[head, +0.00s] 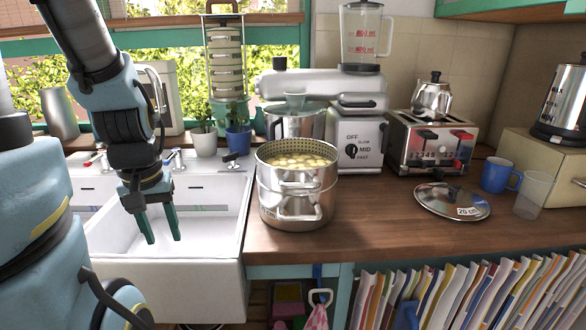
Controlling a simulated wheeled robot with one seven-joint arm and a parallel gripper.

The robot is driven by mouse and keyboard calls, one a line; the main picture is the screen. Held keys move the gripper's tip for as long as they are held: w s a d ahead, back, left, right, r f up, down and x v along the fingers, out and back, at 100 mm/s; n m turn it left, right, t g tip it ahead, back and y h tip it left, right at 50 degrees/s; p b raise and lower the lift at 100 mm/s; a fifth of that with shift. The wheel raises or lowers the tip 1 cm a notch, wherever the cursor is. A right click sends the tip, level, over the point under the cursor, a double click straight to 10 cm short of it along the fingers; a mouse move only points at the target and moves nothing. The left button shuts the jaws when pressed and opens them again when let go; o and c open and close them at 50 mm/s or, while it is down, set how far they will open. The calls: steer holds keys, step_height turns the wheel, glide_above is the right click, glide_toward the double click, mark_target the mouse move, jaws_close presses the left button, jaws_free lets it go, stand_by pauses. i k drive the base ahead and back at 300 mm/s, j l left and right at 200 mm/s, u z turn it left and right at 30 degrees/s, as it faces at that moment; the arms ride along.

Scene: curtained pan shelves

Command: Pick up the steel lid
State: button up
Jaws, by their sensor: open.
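The steel lid (453,201) lies on the wooden counter at the right. It is round and shiny with a dark knob on top and a white "20 cm" label. It lies flat, in front of the toaster. My gripper (163,241) has two green fingers pointing down and spread apart. It is open and empty over the white sink at the left, far to the left of the lid. The steel pot stands between them.
A steel pot (297,199) with a strainer insert full of pale yellow pieces stands by the sink (245,195). A toaster (432,147) is behind the lid. A blue mug (496,175) and a clear cup (533,194) stand right of it. The counter (372,220) is clear between pot and lid.

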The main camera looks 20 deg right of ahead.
mark_target(452, 200)
steer(key=k+l+u, duration=0.1)
steer(key=k+l, duration=0.7)
